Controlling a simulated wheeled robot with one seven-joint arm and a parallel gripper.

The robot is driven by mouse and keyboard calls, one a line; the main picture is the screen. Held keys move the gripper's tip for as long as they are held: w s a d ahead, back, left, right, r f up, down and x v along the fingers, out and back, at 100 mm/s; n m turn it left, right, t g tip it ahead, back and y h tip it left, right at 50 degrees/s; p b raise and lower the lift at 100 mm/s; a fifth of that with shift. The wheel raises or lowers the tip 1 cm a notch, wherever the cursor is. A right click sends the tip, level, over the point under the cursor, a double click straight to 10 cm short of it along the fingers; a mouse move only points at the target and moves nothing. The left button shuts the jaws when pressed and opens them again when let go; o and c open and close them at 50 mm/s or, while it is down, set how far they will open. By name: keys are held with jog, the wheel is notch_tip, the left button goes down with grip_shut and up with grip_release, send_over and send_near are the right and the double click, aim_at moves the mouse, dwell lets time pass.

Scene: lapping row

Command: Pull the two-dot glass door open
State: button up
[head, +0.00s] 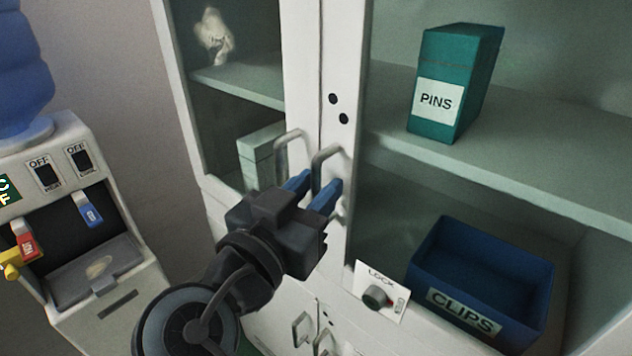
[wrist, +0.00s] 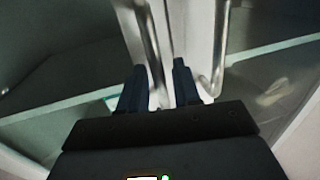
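The two-dot glass door (head: 338,136) is the right-hand door of the cabinet, with two black dots on its white frame; it looks shut. Its grey bar handle (head: 328,152) stands beside the left door's handle (head: 288,137). My gripper (head: 312,190) is at the two-dot door's handle, with its blue fingers pointing at the door. The fingers are apart, and the handle bar seems to lie between them. In the wrist view, one bar (wrist: 150,45) runs down between the spread fingers (wrist: 160,88), and another bar (wrist: 220,45) is outside them, to the right.
A plate marked LOCK with a knob (head: 376,296) is low on the two-dot door's side. Behind the glass are a green PINS box (head: 452,85) and a blue CLIPS bin (head: 530,275). A water dispenser (head: 75,225) stands at left. Lower handles (head: 301,328) are below.

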jog(key=shift+w+d, duration=0.1)
jog(key=shift+w, duration=0.1)
grip_shut()
dwell(0.5)
